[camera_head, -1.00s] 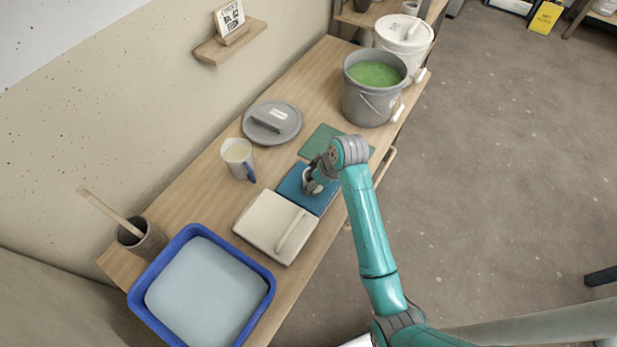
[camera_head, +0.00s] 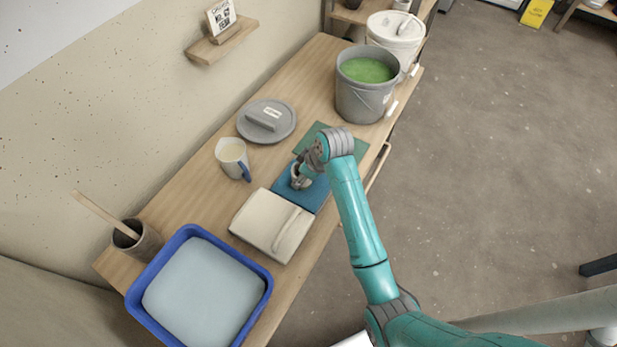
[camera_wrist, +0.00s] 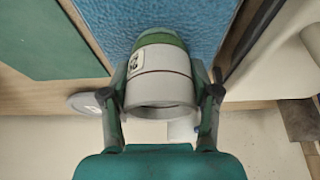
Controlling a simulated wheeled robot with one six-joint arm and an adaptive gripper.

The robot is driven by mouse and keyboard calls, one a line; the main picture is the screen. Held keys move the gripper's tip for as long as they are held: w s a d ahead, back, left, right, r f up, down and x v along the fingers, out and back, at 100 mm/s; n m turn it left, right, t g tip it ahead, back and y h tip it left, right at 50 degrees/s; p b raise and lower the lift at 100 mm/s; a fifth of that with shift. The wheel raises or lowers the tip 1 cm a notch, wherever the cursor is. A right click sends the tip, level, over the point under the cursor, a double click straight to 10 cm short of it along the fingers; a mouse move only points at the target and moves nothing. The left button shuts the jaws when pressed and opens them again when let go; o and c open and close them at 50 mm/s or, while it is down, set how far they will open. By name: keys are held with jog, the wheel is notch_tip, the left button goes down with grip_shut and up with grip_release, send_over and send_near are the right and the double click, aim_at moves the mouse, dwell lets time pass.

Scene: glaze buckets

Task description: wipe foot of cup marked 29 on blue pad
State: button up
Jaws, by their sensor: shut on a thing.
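My gripper (camera_wrist: 160,93) is shut on a pale grey cup (camera_wrist: 160,88) with a green band at its far end. A small white label (camera_wrist: 136,64) on the cup's side carries dark digits, tilted and hard to read. The cup lies over the blue pad (camera_wrist: 165,12), its green end toward the pad. I cannot tell whether it touches. In the head view my gripper (camera_head: 300,178) is low over the blue pad (camera_head: 315,195), with the cup partly hidden.
A cream slab (camera_head: 262,225) adjoins the pad in front, and a green mat (camera_head: 357,150) lies behind. A handled mug (camera_head: 232,160) and grey lid (camera_head: 282,125) stand to the left. A green-filled bucket (camera_head: 362,100) is behind; a blue basin (camera_head: 268,285) is in front.

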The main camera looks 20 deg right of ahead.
aim_at(295, 170)
jog(key=shift+w+a, duration=0.95)
jog(key=shift+w, duration=0.3)
jog(key=shift+s+d, duration=0.7)
jog(key=shift+s, duration=0.25)
jog(key=shift+s+d, duration=0.7)
jog(key=shift+s, duration=0.25)
jog(key=shift+s+d, duration=0.7)
jog(key=shift+s, duration=0.25)
jog(key=shift+r, duration=0.1)
notch_tip(295, 170, up, 7)
